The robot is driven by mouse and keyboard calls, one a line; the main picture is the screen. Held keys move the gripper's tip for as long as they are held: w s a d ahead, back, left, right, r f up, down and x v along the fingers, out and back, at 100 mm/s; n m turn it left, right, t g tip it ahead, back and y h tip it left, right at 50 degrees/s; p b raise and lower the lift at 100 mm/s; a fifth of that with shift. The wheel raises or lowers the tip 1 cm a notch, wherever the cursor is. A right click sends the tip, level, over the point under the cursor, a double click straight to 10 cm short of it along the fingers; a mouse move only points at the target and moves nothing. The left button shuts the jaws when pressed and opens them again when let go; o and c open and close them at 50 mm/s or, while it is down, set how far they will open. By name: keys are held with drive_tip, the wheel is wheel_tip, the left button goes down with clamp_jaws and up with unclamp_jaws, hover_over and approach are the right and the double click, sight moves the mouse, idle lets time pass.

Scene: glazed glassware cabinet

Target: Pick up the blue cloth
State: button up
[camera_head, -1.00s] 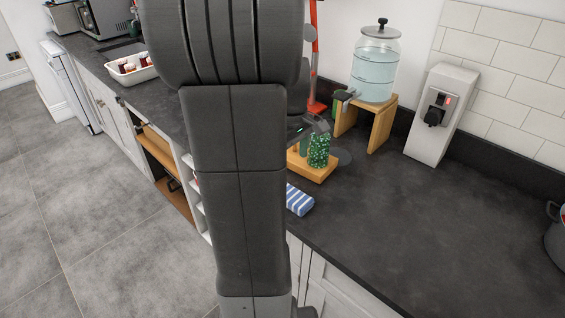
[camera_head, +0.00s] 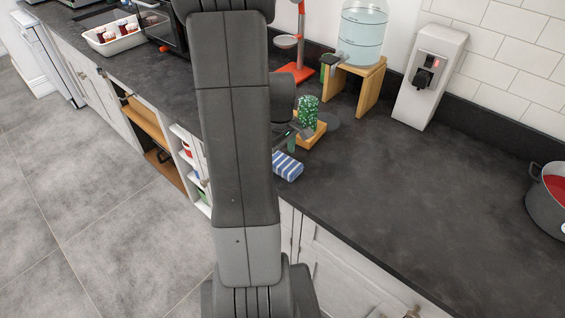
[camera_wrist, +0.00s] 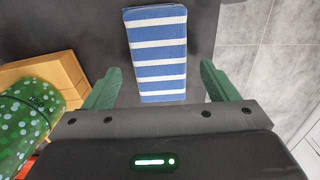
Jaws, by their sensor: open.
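The blue cloth (camera_head: 287,166), folded and striped blue and white, lies on the dark worktop near its front edge. In the wrist view the cloth (camera_wrist: 157,55) lies lengthwise beyond the fingertips, roughly in line with the gap between them. My gripper (camera_wrist: 157,82) is open, with one green finger on each side and nothing held. In the head view my gripper (camera_head: 289,139) is partly hidden behind my arm, beside the cloth. I cannot tell its exact height above the worktop.
A water dispenser (camera_head: 362,38) on a wooden stand (camera_head: 369,92) is farther back. The worktop to the right is clear up to a pot (camera_head: 548,205).

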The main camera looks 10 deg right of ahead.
drive_tip(key=shift+f, duration=0.9)
drive_tip(key=c, duration=1.1)
drive_tip(key=shift+o, duration=0.2)
wheel_tip(320, 180, up, 10)
drive_tip(key=shift+b, duration=0.35)
drive_tip(key=shift+o, duration=1.3)
drive_tip(key=shift+c, duration=0.8)
